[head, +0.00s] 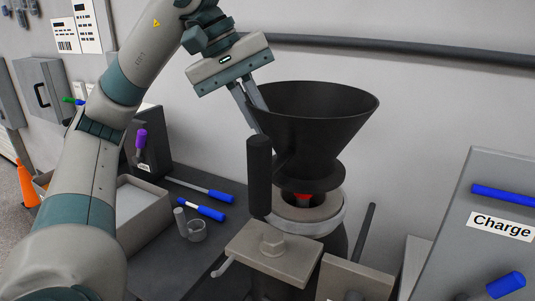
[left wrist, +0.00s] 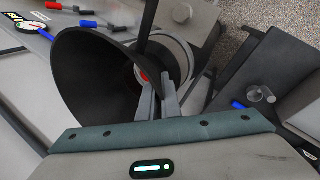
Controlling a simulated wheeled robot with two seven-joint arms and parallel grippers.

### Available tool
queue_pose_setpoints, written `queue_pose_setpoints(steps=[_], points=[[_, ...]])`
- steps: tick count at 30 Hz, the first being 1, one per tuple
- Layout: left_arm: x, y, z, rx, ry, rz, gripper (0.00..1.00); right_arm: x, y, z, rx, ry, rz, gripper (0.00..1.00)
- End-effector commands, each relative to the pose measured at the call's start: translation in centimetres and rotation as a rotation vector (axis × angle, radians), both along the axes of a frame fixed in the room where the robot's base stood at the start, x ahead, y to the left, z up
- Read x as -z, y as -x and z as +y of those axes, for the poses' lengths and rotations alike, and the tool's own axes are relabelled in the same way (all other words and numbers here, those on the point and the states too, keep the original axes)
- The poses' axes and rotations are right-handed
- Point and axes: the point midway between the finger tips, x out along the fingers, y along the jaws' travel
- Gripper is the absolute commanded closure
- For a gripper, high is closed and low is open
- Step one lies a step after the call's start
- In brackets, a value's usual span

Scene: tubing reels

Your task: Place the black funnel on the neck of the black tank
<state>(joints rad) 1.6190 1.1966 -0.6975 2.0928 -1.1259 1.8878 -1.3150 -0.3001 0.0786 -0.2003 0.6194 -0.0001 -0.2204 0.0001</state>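The black funnel (head: 318,122) is above the neck (head: 325,211) of the black tank (head: 337,243), wide mouth up and looking slightly tilted. Red shows between the funnel's lower flange and the pale neck ring, so a gap appears to remain there. My left gripper (head: 254,118) reaches down from above at the funnel's left side, its fingers closed on the funnel's wall. In the left wrist view the fingers (left wrist: 157,101) lie against the funnel (left wrist: 92,78), with the neck ring (left wrist: 180,58) beyond; the exact contact is partly hidden. My right gripper is not in view.
A black upright handle (head: 259,170) and a metal bracket with a bolt (head: 273,246) stand in front of the tank. Blue-handled tools (head: 205,209) and a grey tray (head: 137,235) are at left. A "Charge" panel (head: 490,225) is at right.

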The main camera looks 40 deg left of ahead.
Motion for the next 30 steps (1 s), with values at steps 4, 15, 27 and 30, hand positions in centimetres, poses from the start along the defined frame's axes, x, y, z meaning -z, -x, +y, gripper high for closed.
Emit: queue_pose_setpoints(steps=[4, 15, 27, 30], points=[[0.9, 0.0, 0.0, 0.000, 0.001, -0.001, 1.00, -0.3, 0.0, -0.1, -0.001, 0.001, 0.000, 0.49], [1.3, 0.0, 0.0, -0.001, 0.001, 0.000, 1.00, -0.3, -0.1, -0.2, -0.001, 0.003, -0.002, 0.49], [5.0, 0.0, 0.0, 0.000, 0.001, -0.002, 1.00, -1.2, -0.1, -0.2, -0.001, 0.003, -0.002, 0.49], [5.1, 0.0, 0.0, 0.000, 0.001, -0.003, 1.00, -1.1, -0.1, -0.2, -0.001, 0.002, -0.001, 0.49]])
